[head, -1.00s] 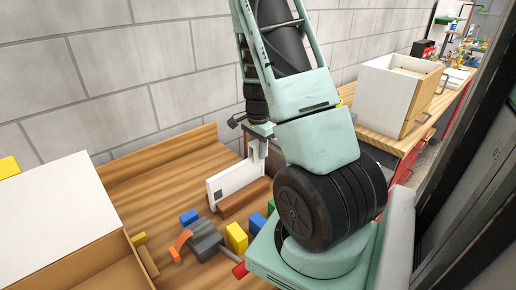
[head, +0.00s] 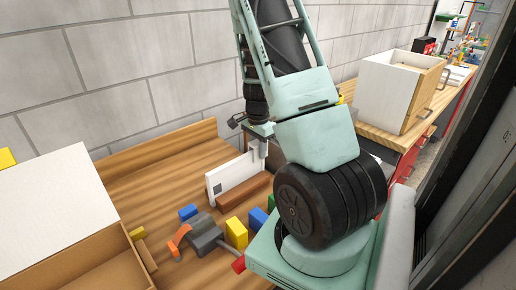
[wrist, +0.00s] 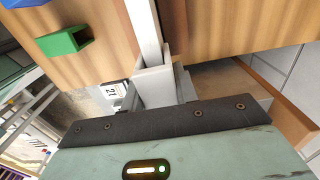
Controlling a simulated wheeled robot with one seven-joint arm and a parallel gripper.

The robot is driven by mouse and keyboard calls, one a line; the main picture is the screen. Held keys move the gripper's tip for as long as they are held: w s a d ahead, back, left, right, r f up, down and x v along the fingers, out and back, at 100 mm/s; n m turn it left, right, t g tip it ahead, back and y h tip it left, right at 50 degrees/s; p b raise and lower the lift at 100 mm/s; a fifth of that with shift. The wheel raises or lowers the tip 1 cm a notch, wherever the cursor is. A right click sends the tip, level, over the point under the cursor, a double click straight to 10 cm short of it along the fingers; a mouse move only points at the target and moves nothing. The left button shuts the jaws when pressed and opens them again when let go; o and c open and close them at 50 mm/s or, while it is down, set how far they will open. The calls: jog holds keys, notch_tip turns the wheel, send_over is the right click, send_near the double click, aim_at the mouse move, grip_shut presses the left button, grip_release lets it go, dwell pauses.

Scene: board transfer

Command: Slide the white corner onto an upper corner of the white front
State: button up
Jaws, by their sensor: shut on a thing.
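The white front (head: 232,180) stands upright on the wooden bench beside a brown block, with a dark square at its lower left. Its edge shows as a thin white strip (wrist: 144,25) in the wrist view. My gripper (head: 258,138) is above the front's upper right corner, shut on the white corner (head: 262,150). In the wrist view the white corner (wrist: 155,85) is between the fingers, at the end of the front's strip. They look touching or overlapping; I cannot tell how far the corner is on.
The brown block (head: 244,192) lies along the front. Blue (head: 188,212) and yellow (head: 236,233) blocks and a grey-orange tool (head: 203,238) lie nearer. A large white-topped box (head: 55,205) stands left. A green block (wrist: 65,40) shows in the wrist view.

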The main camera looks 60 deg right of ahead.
aim_at(258, 141)
jog(key=shift+f+b, duration=0.7)
jog(key=shift+f, duration=0.3)
jog(key=o, duration=1.1)
jog(key=shift+r, duration=0.1)
notch_tip(258, 141, up, 17)
jog(key=shift+r+b, duration=0.2)
jog(key=shift+b, duration=0.1)
